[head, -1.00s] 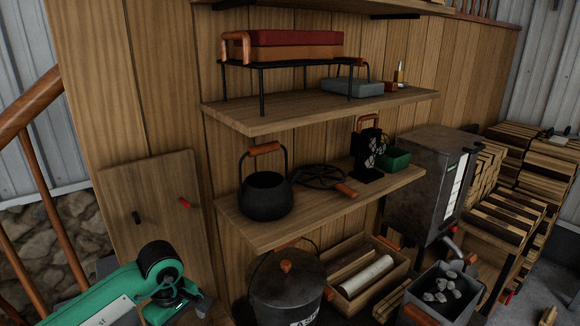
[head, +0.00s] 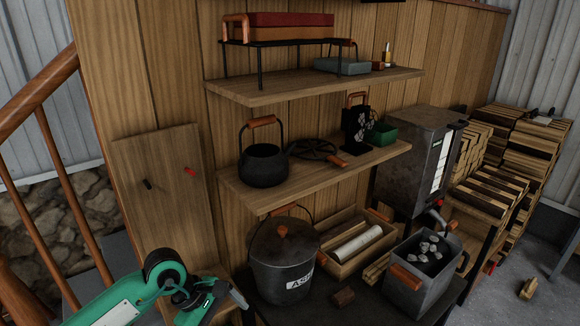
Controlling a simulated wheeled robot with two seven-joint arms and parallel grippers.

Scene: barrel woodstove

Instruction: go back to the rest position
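My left arm comes in from the lower left, green with a black joint. Its gripper (head: 236,298) is at the bottom edge, left of the lidded ash bucket (head: 283,262) and apart from it as far as I can see. The gripper is small and seen from the side, so I cannot tell whether its fingers are open or shut, and I see nothing clearly held. My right gripper is outside the view.
Two wooden shelves hold a black kettle (head: 263,166), a trivet (head: 313,150) and a green box (head: 381,133). Below stand a wooden crate (head: 345,264) and a metal bin of grey lumps (head: 425,283). A metal cabinet (head: 417,158) and stacked firewood (head: 500,195) are right.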

